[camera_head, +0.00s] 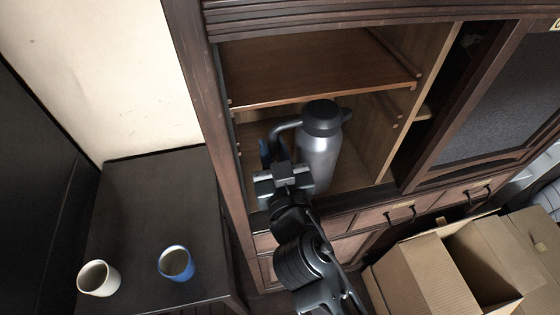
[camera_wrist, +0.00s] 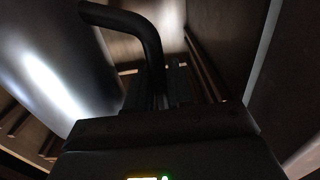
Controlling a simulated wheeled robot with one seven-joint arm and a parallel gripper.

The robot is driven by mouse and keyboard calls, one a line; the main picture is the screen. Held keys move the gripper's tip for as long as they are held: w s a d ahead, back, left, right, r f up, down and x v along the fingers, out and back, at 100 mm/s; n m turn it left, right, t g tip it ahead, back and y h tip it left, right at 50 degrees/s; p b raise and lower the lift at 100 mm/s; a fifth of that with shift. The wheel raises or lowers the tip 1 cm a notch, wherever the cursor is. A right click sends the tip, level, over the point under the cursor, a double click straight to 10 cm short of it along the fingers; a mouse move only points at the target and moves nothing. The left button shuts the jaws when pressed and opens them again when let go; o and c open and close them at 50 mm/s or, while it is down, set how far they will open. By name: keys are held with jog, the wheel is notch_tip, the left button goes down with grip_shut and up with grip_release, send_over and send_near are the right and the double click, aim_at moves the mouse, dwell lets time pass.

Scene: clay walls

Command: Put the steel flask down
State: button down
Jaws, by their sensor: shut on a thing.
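The steel flask (camera_head: 318,155) has a silver body, a black lid and a dark side handle. It stands nearly upright inside the open cabinet, in the compartment below the middle shelf. My gripper (camera_head: 279,155) is at the flask's left side, shut on its handle. In the wrist view the dark handle (camera_wrist: 150,45) runs down between the fingers (camera_wrist: 165,88), and the shiny flask body (camera_wrist: 50,70) fills the left side. The flask's base is hidden, so I cannot tell whether it touches the cabinet floor.
The cabinet's middle shelf (camera_head: 310,72) is empty and lies just above the flask's lid. Something blue (camera_head: 264,152) shows behind my gripper. A dark side table (camera_head: 150,215) holds a white cup (camera_head: 98,278) and a blue cup (camera_head: 176,263). Cardboard boxes (camera_head: 430,275) stand at lower right.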

jog(key=w+a+f+b, duration=0.1)
jog(key=w+a+f, duration=0.2)
jog(key=w, duration=0.8)
jog(key=shift+w+a, duration=0.15)
jog(key=shift+w, duration=0.05)
jog(key=shift+f+b, duration=0.2)
jog(key=shift+b, duration=0.1)
jog(key=c, duration=1)
grip_release()
jog(key=shift+f, duration=0.15)
jog(key=v, duration=1.2)
jog(key=shift+s, duration=0.1)
